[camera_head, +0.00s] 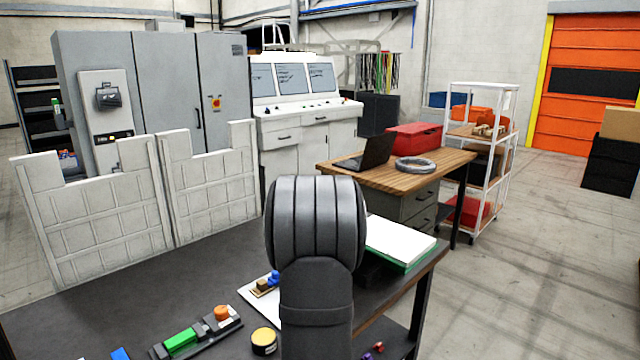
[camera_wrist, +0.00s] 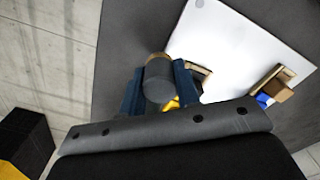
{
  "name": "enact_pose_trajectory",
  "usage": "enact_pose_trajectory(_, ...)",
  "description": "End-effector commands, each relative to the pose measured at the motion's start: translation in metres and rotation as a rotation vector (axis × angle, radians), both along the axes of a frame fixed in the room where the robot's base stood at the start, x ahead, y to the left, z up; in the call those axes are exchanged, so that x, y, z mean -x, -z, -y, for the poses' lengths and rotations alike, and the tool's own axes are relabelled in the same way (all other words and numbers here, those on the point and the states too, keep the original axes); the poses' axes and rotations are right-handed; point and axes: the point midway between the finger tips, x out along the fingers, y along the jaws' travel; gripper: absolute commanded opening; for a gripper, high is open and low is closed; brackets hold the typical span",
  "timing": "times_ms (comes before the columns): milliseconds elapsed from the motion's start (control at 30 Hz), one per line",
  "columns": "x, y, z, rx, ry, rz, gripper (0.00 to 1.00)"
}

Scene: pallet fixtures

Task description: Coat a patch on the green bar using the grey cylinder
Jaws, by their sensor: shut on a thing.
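The grey cylinder (camera_wrist: 158,84) is between the two dark blue fingers of my gripper (camera_wrist: 158,88) in the wrist view, and the gripper is shut on it. Its far end has a brownish band. The green bar (camera_head: 181,342) lies in a dark fixture (camera_head: 230,325) at the front of the table in the head view. The green bar does not show in the wrist view. My arm hides the gripper and the cylinder in the head view.
A white board (camera_wrist: 225,45) carries a wooden piece (camera_wrist: 275,84) and a blue piece (camera_wrist: 262,98). An orange piece (camera_head: 222,313) sits by the green bar. A yellow-topped round tin (camera_head: 263,336) stands right of the fixture. White panels (camera_head: 95,215) stand behind the table.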

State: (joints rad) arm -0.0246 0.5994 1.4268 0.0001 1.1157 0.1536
Motion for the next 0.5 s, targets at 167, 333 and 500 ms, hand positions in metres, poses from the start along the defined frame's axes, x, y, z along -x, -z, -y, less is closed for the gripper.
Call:
enact_pose_trajectory(167,-0.005,0.006,0.012,0.000,0.139,0.001,0.11)
enact_pose_trajectory(333,-0.006,0.007,0.013,0.000,0.174,0.001,0.11)
enact_pose_trajectory(500,-0.006,0.001,-0.013,-0.001,0.164,0.002,0.11)
